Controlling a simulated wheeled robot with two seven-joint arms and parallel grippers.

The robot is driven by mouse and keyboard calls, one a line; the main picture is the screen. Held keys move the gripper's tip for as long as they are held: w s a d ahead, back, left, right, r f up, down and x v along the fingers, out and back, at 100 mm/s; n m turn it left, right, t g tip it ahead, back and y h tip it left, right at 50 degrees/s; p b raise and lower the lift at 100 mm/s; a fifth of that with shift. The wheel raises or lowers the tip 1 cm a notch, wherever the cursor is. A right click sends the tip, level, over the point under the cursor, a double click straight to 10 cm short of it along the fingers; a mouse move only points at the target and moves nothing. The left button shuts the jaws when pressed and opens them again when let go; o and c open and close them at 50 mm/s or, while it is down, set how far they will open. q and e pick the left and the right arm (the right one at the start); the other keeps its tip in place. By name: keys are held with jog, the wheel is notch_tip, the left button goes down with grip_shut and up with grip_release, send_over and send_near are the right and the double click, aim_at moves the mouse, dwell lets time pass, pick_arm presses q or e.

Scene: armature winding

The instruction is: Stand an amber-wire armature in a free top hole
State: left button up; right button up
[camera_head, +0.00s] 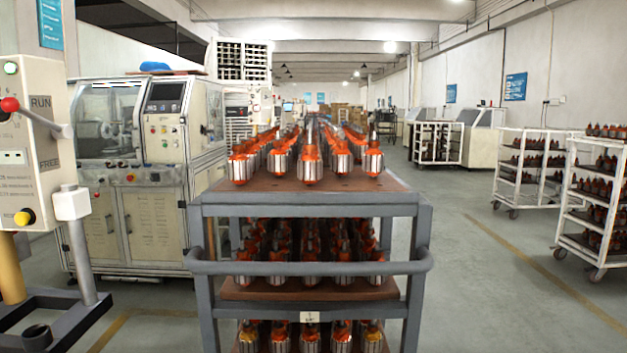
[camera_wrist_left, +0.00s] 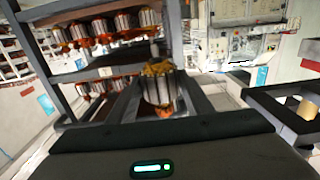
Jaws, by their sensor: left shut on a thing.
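In the left wrist view my left gripper (camera_wrist_left: 160,108) is shut on an armature (camera_wrist_left: 158,88) with a silvery core and amber wire at the end. Its lower end is partly hidden by the gripper. The held armature is beside the grey cart and clear of its shelves. In the head view the cart's brown top board (camera_head: 392,183) carries rows of orange-wire armatures (camera_head: 311,165) standing upright. Neither gripper shows in the head view.
The cart's grey handle rail (camera_head: 310,268) crosses its front. Lower shelves hold more armatures, including yellowish-wired ones (camera_head: 373,336) at the bottom. A control box (camera_head: 28,150) on a stand is at the left, with a machine (camera_head: 150,150) behind. White racks (camera_head: 590,200) stand right; floor between is clear.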

pick_arm(q)
jog(key=shift+r, duration=0.1)
jog(key=s+f, duration=0.3)
jog(key=s, duration=0.6)
jog(key=shift+s+f, duration=0.25)
jog(key=shift+s, duration=0.05)
